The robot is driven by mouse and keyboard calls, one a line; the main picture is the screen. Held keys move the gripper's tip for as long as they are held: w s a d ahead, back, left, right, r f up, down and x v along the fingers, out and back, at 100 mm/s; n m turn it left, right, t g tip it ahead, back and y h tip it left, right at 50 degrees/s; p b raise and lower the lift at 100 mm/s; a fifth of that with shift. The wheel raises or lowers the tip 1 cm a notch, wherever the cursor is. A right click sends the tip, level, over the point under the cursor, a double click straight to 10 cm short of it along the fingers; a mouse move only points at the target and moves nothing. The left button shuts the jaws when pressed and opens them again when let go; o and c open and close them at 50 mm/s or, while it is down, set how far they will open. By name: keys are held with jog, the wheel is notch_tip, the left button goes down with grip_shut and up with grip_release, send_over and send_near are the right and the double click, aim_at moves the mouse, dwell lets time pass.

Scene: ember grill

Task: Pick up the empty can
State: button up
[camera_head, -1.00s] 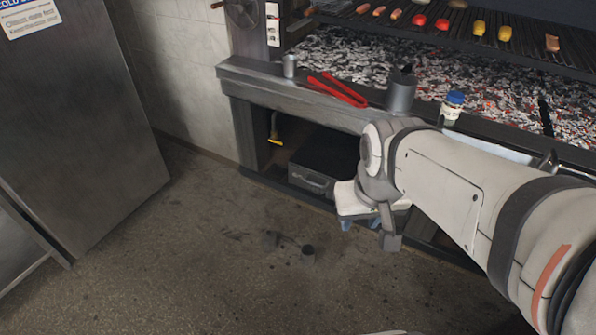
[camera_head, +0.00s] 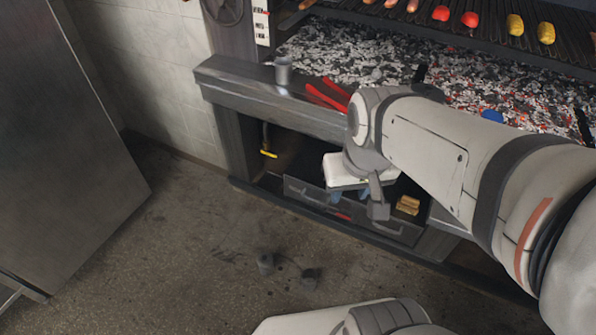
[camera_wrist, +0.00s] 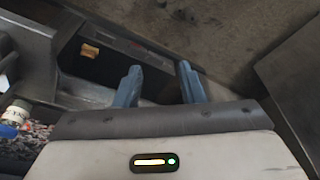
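A small grey metal can (camera_head: 283,70) stands upright on the left of the grill's front ledge. My gripper (camera_head: 350,195) hangs in front of the grill's lower compartment, to the right of the floor objects and below the ledge. In the wrist view its blue fingers (camera_wrist: 160,83) are apart with nothing held between them. No can is clear in the wrist view.
Red tongs (camera_head: 327,95) lie on the ledge beside the can. A blue cap (camera_head: 492,116) shows behind my arm. A drawer (camera_head: 310,193) and a yellowish item (camera_head: 408,205) are below. A steel cabinet (camera_head: 70,160) stands left; the floor between is mostly clear.

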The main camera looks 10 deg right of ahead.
aim_at(309, 277)
jog(key=shift+s, duration=0.1)
